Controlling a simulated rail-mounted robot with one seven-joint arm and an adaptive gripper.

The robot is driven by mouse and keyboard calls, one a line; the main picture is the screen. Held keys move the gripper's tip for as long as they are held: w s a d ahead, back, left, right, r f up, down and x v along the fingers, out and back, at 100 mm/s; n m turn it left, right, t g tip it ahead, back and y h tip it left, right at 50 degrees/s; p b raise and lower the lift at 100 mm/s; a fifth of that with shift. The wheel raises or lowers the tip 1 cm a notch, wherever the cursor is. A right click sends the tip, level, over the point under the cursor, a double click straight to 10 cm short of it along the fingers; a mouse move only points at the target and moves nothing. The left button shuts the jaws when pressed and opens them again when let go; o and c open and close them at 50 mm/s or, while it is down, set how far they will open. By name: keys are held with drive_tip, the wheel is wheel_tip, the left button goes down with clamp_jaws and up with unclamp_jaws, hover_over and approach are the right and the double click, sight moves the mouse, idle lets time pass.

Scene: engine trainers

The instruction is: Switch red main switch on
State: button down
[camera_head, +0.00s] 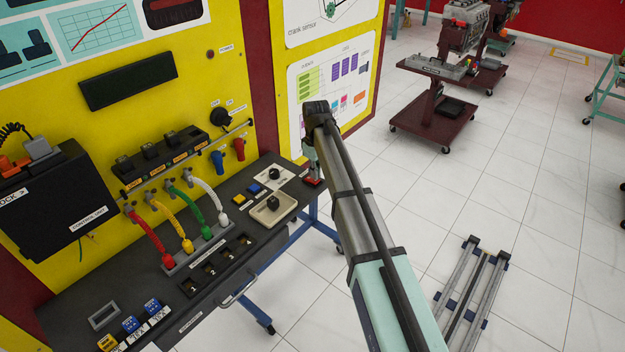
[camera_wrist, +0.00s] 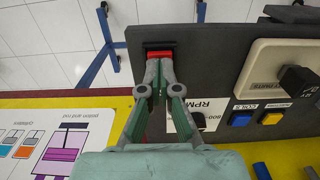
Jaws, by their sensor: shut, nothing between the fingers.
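The red main switch (camera_wrist: 160,54) is a small red rocker in a dark frame near the end of the dark console. In the wrist view the closed fingertips of my gripper (camera_wrist: 158,66) are right at its near edge and cover part of it. I cannot tell whether they press on it. In the head view the red switch (camera_head: 313,181) shows at the console's right end, just below my gripper (camera_head: 311,168). My gripper is shut and holds nothing. Whether the switch is on or off cannot be read.
Beside the switch are an RPM knob, a blue button (camera_wrist: 241,119), a yellow button (camera_wrist: 271,118) and a beige plate (camera_wrist: 262,75) with a black knob. Coloured cables (camera_head: 190,218) stand farther left on the console. The yellow panel (camera_head: 225,45) rises behind. White floor lies to the right.

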drive_tip(key=shift+f, duration=0.85)
idle(0.3)
drive_tip(key=shift+r, duration=0.1)
drive_tip(key=shift+r+p, duration=1.75)
drive_tip(key=shift+r, duration=1.7)
drive_tip(key=s+d+f+m, duration=0.5)
drive_tip(key=s+d+f, duration=0.65)
drive_tip(key=s, duration=0.35)
drive_tip(key=s+d+f+m, duration=0.6)
drive_tip(key=s+d+f, duration=0.55)
drive_tip(key=s, duration=0.25)
drive_tip(key=s+f+g+b, duration=0.1)
drive_tip(key=s+f+g, duration=0.2)
drive_tip(key=s+f, duration=0.8)
drive_tip(key=s+f+g+b, duration=0.2)
drive_tip(key=s+f, duration=0.9)
drive_tip(key=s, duration=0.7)
drive_tip(key=shift+s+f+g, duration=0.3)
drive_tip(key=shift+f+g, duration=0.1)
drive_tip(key=shift+g, duration=0.5)
